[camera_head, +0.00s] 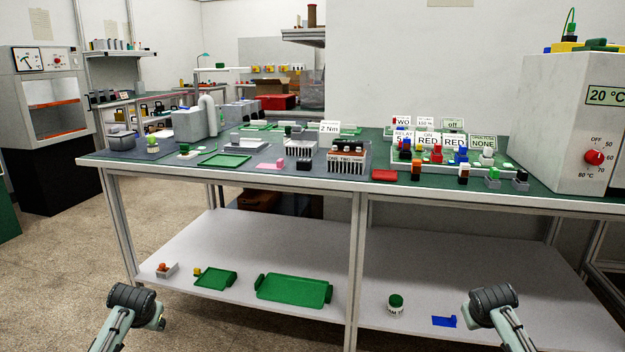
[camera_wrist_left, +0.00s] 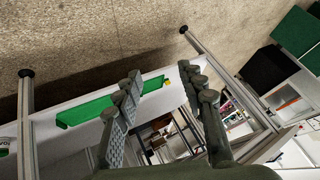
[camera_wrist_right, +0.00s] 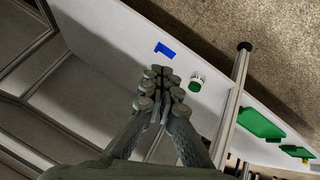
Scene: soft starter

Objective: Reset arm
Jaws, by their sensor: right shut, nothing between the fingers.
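My left arm (camera_head: 130,305) stands low at the left in the head view, in front of the workbench; its fingers are hidden there. In the left wrist view my left gripper (camera_wrist_left: 165,85) has its two fingers wide apart with nothing between them. My right arm (camera_head: 490,303) stands low at the right in the head view, in front of the lower shelf. In the right wrist view my right gripper (camera_wrist_right: 162,80) has its fingertips together and holds nothing. Both grippers are clear of the objects on the bench.
The green-topped workbench (camera_head: 345,184) carries several parts, signs and blocks. Its white lower shelf (camera_head: 220,240) holds green trays (camera_head: 293,291), a green-lidded jar (camera_head: 396,304) and a blue piece (camera_head: 444,321). A grey oven-like box (camera_head: 565,120) stands at the right end. Open floor (camera_head: 60,260) lies at the left.

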